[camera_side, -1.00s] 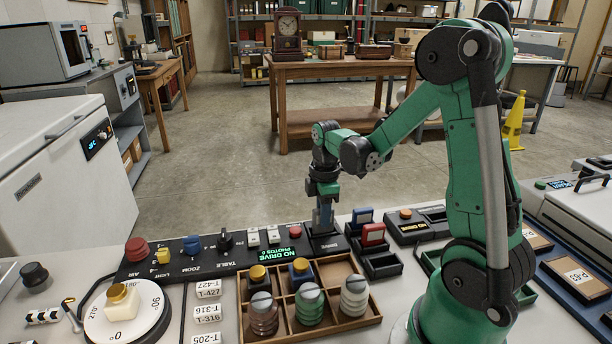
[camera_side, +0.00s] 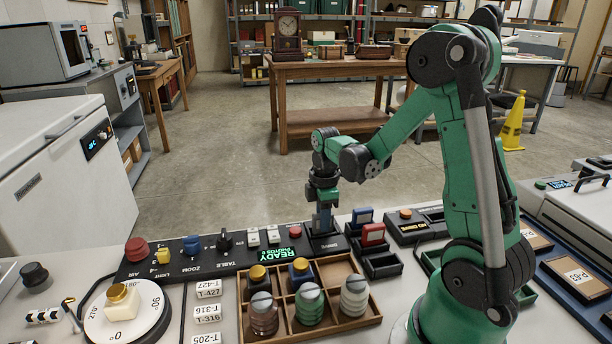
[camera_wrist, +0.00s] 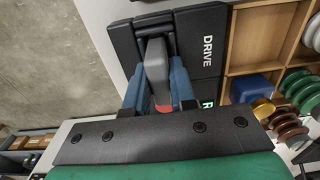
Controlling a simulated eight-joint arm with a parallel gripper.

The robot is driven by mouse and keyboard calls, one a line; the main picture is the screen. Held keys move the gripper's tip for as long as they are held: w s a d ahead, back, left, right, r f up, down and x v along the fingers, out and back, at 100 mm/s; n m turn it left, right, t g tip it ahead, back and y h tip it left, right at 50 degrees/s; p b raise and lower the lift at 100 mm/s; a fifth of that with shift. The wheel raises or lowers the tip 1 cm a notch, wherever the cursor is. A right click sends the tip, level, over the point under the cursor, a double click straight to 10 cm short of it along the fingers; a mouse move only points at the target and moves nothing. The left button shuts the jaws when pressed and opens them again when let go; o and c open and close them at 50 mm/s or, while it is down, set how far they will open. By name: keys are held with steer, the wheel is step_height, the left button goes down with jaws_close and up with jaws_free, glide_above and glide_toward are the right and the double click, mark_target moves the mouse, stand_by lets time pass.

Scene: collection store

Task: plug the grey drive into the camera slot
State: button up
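The grey drive (camera_wrist: 156,66) stands in the black camera slot block marked DRIVE (camera_wrist: 152,26); its lower end is hidden in the block. My gripper (camera_wrist: 158,80) has its blue fingers on both sides of the drive and appears shut on it. In the side view my gripper (camera_side: 322,222) points down onto the slot block (camera_side: 328,244) at the right end of the black control panel, and it hides most of the drive.
A wooden divided tray (camera_side: 368,316) with coloured ribbed pieces stands just in front. Red (camera_side: 373,234) and blue (camera_side: 362,216) drives stand in black holders close on the right. A black box (camera_side: 418,226) with an orange button is further right. A turntable (camera_side: 128,318) is at left.

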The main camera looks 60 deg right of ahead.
steer(key=shift+o, duration=0.8)
step_height(320, 180, up, 11)
stand_by(0.5)
steer(key=shift+a, duration=0.1)
steer(key=s+a+m+t, duration=0.1)
steer(key=a+m+t, duration=0.6)
steer(key=a, duration=0.8)
steer(key=shift+f+m, duration=0.25)
steer(key=shift+m, duration=0.75)
steer(key=shift+a, duration=0.1)
